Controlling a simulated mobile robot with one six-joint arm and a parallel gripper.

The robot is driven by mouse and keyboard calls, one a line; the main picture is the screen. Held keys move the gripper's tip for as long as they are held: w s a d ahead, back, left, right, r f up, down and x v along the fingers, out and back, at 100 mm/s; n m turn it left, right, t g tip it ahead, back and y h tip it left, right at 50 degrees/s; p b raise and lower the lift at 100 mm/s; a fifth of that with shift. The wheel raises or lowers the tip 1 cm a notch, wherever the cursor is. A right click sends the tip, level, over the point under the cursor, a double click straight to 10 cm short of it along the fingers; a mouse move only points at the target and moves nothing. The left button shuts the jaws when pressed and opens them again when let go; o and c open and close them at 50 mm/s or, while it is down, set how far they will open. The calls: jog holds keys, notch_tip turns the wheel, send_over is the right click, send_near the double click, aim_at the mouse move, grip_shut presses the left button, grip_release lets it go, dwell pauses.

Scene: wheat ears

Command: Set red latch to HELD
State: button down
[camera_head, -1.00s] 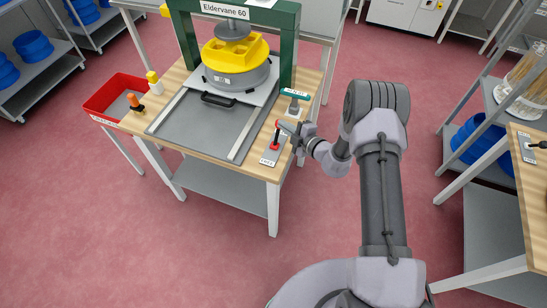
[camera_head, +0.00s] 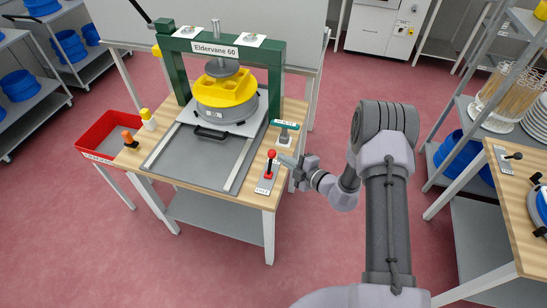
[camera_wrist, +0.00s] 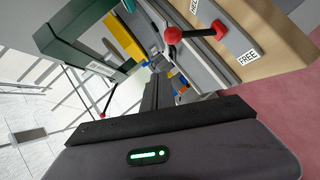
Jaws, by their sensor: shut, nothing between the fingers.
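A label at the plate's near end reads FREE in the wrist view. The knob (camera_wrist: 173,35) stands out from the plate there, and a second label is cut off at the top edge. The lever looks roughly upright in the head view; its exact lean is hard to tell. My gripper (camera_head: 287,161) is shut and empty, just right of the knob. I cannot tell whether it touches the lever.
A green press frame (camera_head: 276,85) holds a yellow and grey round part (camera_head: 226,97) at the bench's back. A green-topped handle (camera_head: 285,124) stands just behind the latch. A red bin (camera_head: 100,135) hangs at the left. Another bench (camera_head: 518,205) is at the right.

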jog(key=s+d, duration=0.1)
jog(key=s+d+r, duration=0.1)
jog(key=d, duration=0.1)
jog(key=s+d+r, duration=0.1)
jog(key=shift+s+d+p, duration=0.1)
jog(key=shift+d+p, duration=0.1)
jog(key=shift+p, duration=0.1)
